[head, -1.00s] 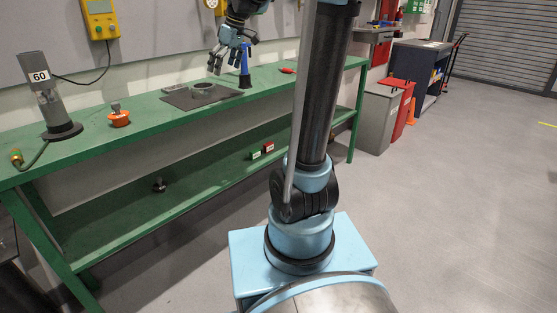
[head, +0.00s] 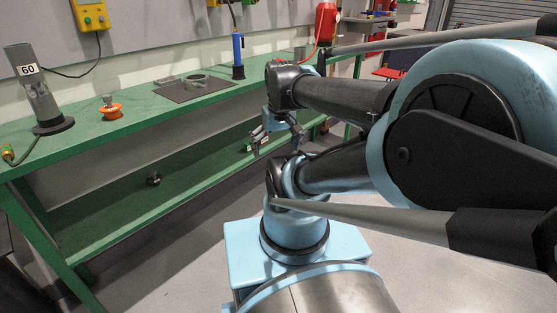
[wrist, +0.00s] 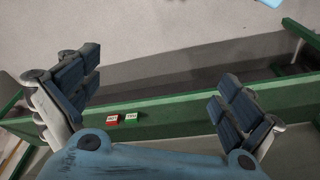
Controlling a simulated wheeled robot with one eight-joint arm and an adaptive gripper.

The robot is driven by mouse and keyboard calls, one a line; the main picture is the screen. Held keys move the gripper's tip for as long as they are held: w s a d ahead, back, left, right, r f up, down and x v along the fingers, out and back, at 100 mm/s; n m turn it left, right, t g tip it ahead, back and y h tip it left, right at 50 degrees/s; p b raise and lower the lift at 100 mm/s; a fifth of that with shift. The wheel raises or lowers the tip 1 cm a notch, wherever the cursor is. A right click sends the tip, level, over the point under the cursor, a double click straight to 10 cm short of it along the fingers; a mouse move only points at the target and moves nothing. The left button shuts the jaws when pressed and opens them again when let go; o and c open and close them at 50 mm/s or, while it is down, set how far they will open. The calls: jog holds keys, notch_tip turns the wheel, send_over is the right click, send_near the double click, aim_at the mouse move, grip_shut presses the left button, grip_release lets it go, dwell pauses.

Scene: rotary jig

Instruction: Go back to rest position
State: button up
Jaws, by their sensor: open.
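My gripper (head: 276,139) hangs open and empty in front of the green bench, beside its lower shelf in the head view. In the wrist view my gripper (wrist: 160,100) has its two fingers spread wide with nothing between them. Past the fingers are the green edge of the bench (wrist: 180,117) and the grey floor (wrist: 130,35). My arm is folded and fills the right side of the head view.
On the bench top (head: 140,110) stand a grey cylinder marked 60 (head: 40,95), an orange knob (head: 111,109), a dark plate with a ring (head: 194,87) and a blue-black tool (head: 238,55).

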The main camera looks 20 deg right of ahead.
jog(key=f, duration=0.1)
jog(key=s+f, duration=0.1)
jog(key=s+f+m, duration=0.1)
jog(key=shift+s+d, duration=0.15)
jog(key=shift+d, duration=0.1)
jog(key=shift+w+f, duration=0.2)
jog(key=shift+w, duration=0.3)
dwell(0.6)
